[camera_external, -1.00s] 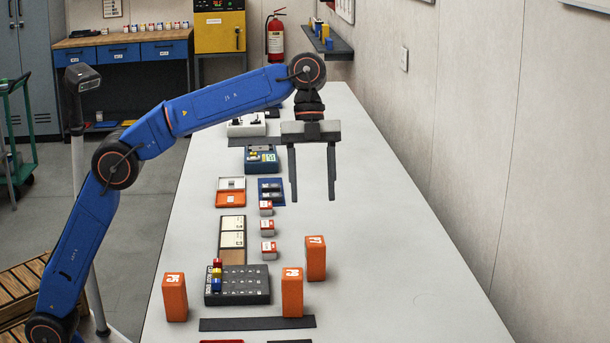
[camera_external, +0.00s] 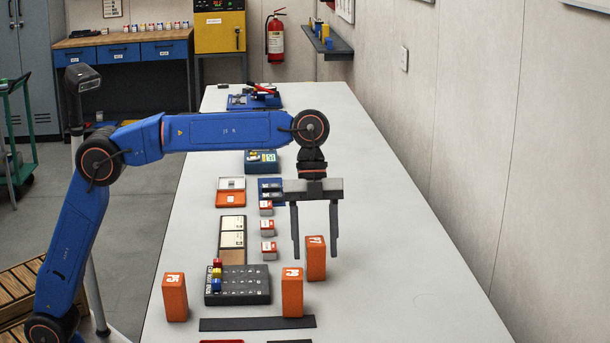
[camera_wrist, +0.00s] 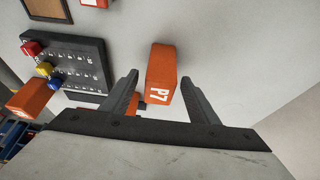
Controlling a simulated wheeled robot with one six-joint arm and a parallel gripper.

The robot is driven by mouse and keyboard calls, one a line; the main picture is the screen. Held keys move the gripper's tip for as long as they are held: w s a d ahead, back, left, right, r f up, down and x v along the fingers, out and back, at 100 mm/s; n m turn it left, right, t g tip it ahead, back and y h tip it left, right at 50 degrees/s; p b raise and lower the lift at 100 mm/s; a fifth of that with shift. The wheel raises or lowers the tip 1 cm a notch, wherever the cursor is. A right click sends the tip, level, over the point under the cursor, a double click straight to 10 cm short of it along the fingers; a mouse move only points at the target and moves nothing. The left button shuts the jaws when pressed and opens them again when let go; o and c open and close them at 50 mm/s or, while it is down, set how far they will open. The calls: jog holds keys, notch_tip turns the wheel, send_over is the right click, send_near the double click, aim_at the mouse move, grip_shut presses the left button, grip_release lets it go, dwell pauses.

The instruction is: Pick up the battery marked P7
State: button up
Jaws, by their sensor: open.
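The orange battery marked P7 (camera_wrist: 160,76) shows in the wrist view between the two fingers of my gripper (camera_wrist: 158,92), its white label facing the camera. My gripper is open and empty, with fingers pointing down. Two more upright orange batteries stand nearby, one at the front centre (camera_external: 292,293) and one at the left (camera_external: 174,298).
A dark panel (camera_external: 248,287) with coloured knobs lies between the batteries. Small orange-and-white boxes (camera_external: 269,250) and trays line the left side of the long table (camera_external: 400,285). A dark strip (camera_external: 257,324) lies at the front. The table's right side is clear.

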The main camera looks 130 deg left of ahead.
jog(key=shift+w+d+f, duration=0.2)
jog(key=shift+f, duration=0.45)
jog(key=shift+c, duration=0.3)
grip_shut()
jog(key=shift+r, duration=0.15)
